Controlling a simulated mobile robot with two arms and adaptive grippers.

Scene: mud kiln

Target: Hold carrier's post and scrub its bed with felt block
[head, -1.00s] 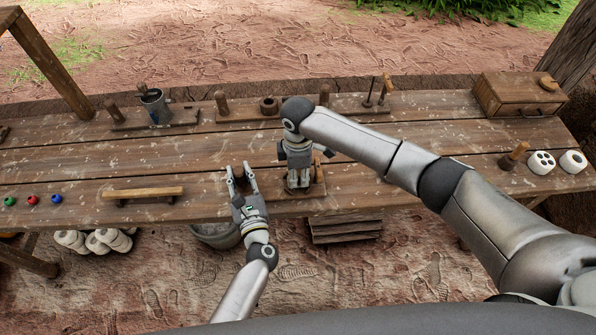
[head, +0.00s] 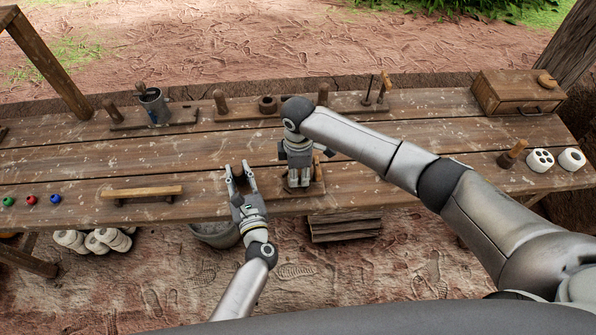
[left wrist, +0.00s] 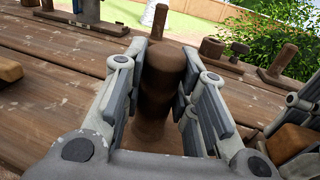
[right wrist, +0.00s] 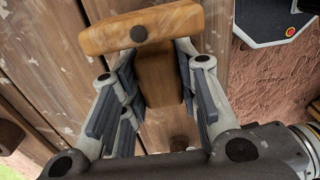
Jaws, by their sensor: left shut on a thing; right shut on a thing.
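My left gripper (head: 240,170) is closed around a dark brown upright post (left wrist: 165,75) at the front of the bench; in the left wrist view (left wrist: 165,95) its fingers lie on both sides of the post. My right gripper (head: 299,186) points down just to the right of it. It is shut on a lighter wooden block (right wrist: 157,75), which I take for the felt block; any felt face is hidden. A board (head: 320,188), seemingly the carrier's bed, shows beneath my right gripper. The gripper hides most of the bed, and contact between block and bed cannot be made out.
A wooden bar on dark feet (head: 143,193) lies to the left, with small coloured balls (head: 31,200) beyond. Post-bearing boards and a metal cup (head: 155,106) line the back. A wooden box (head: 517,93) and white cylinders (head: 540,160) stand right. The bench's front edge is close.

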